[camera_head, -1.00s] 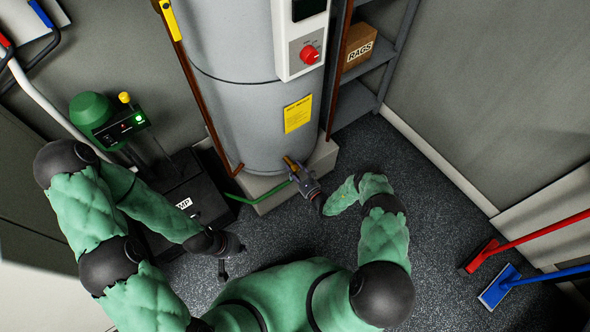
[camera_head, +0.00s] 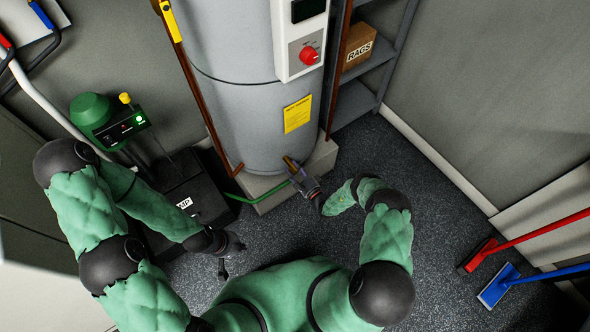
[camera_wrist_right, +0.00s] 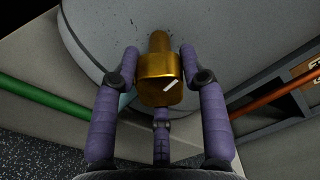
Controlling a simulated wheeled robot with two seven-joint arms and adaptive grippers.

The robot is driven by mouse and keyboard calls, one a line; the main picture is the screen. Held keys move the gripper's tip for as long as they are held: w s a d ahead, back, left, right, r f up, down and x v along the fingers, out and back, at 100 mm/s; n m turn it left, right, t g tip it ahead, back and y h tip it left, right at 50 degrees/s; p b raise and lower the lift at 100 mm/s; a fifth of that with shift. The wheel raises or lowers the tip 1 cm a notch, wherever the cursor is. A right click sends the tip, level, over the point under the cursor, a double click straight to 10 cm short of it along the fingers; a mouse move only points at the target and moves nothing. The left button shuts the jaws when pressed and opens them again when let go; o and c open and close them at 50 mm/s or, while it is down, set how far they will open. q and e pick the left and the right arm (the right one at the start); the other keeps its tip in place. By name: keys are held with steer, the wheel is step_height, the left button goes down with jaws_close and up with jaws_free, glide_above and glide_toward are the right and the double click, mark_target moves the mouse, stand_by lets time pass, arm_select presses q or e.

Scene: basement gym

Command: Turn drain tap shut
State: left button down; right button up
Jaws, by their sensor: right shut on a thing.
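The drain tap (camera_wrist_right: 160,75) is a brass fitting low on the front of the grey tank (camera_head: 238,110). A white mark runs slantwise on its front face in the right wrist view. My right gripper (camera_head: 294,171) is at the tap, its fingers around the brass knob, shut on it. The right wrist view shows its purple fingers (camera_wrist_right: 160,85) on both sides and below the knob. In the head view the gripper hides most of the tap. My left gripper (camera_head: 222,268) hangs low over the floor, away from the tap; its finger opening is too small to tell.
A green hose (camera_head: 262,196) runs along the tank's pale plinth (camera_head: 285,192) close to the tap. A black pump box (camera_head: 203,190) stands left of the tank. Red and blue long-handled tools (camera_head: 497,285) lie at right. The dark floor between is free.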

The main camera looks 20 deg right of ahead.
steer(key=shift+a+r+n, duration=0.2)
steer(key=shift+a+n, duration=0.15)
steer(key=shift+n, duration=0.25)
steer(key=shift+a+f, duration=0.1)
steer(key=o, duration=1.2)
steer(key=shift+s, duration=0.1)
steer(key=shift+c, duration=0.2)
steer(key=shift+s+d, duration=0.15)
steer(key=shift+d, duration=0.1)
steer(key=v, duration=1.1)
steer(key=shift+s, duration=0.3)
